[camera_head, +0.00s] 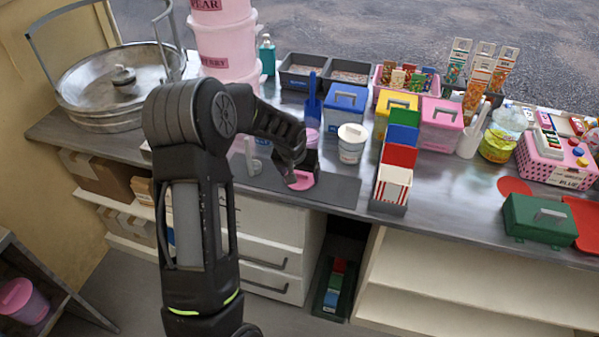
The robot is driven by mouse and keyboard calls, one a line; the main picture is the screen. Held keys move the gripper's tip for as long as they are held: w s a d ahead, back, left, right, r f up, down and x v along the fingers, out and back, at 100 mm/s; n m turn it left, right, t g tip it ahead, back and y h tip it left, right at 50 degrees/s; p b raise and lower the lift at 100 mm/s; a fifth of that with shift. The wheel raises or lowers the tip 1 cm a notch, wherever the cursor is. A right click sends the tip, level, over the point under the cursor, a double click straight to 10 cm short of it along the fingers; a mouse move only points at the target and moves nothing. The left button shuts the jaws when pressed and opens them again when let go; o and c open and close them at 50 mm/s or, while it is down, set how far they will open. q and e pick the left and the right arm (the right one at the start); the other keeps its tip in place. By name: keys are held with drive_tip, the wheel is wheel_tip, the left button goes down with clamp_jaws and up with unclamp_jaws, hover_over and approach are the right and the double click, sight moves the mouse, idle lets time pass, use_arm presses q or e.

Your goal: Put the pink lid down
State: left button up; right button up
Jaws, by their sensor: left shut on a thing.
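The pink lid (301,182) shows below my left gripper (303,168), at the front part of the counter. My left gripper is shut on the lid. The lid appears over the dark grey mat (338,190); I cannot tell whether it touches the mat. My left arm comes up from the bottom and hides part of the counter behind it. My right gripper is not in view.
A white tub (351,150) stands right of the gripper, with a rack of coloured boxes (399,158) beyond it. A blue box (344,106) stands behind. The mat's right part is bare. A green box (540,220) sits far right.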

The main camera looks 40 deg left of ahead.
use_arm(q)
drive_tip(key=shift+f, duration=0.25)
drive_tip(key=o, duration=1.3)
drive_tip(key=shift+r, duration=0.15)
drive_tip(key=shift+r, duration=0.2)
drive_tip(key=b+v, duration=0.1)
drive_tip(key=v, duration=1.1)
drive_tip(key=shift+b, duration=0.3)
